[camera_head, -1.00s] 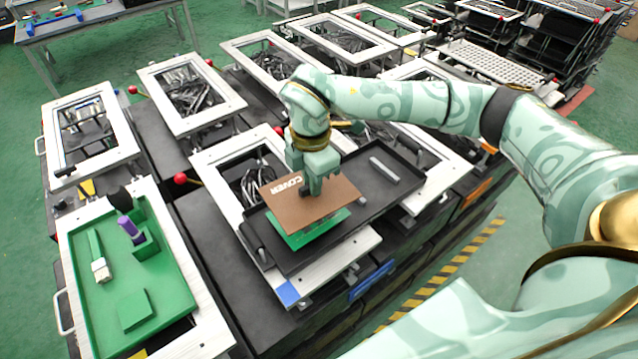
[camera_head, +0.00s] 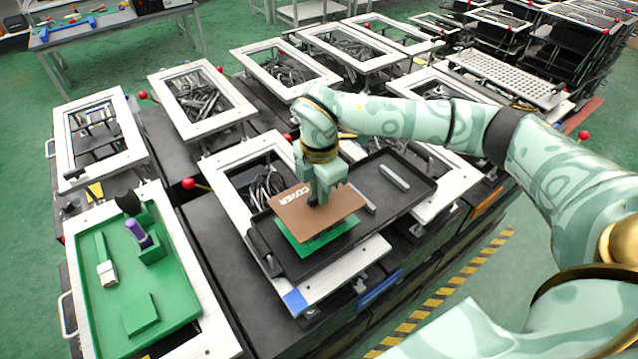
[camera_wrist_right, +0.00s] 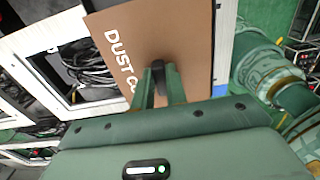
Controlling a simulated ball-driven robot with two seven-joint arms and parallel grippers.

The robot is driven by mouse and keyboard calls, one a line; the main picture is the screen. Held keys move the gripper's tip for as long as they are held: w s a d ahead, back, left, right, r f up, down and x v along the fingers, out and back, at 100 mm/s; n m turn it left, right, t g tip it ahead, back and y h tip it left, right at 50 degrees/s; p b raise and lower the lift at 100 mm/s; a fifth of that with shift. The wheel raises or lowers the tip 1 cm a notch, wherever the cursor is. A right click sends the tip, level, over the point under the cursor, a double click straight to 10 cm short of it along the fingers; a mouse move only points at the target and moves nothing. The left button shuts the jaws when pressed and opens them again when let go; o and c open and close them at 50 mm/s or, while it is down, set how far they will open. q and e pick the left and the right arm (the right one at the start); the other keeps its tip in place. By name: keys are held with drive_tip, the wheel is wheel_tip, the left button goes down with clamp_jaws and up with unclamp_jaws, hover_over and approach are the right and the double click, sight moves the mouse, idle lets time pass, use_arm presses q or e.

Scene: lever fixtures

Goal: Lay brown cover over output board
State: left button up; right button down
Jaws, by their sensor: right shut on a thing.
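The brown cover (camera_head: 300,211), with white lettering, is in the middle of the head view. It hides part of the green output board (camera_head: 322,241), whose near edge shows below it in the black tray (camera_head: 290,268). My right gripper (camera_head: 320,200) is shut on a small dark grip on top of the cover. In the right wrist view the cover (camera_wrist_right: 190,40) reads "DUST" and fills the space ahead of the fingers (camera_wrist_right: 160,85). I cannot tell whether the cover touches the board. My left gripper is not in view.
A light grey bar (camera_head: 394,177) lies in the tray's far right part. A green tray (camera_head: 112,322) with a brush, a purple-handled tool and a block stands at the left. White frames (camera_head: 200,98) with cables surround the black tray.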

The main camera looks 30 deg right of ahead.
sight(319, 207)
drive_tip(key=shift+f+b, duration=1.25)
drive_tip(key=shift+f, duration=1.7)
drive_tip(key=c, duration=1.3)
unclamp_jaws()
drive_tip(key=shift+c, duration=0.2)
drive_tip(key=shift+r, duration=0.1)
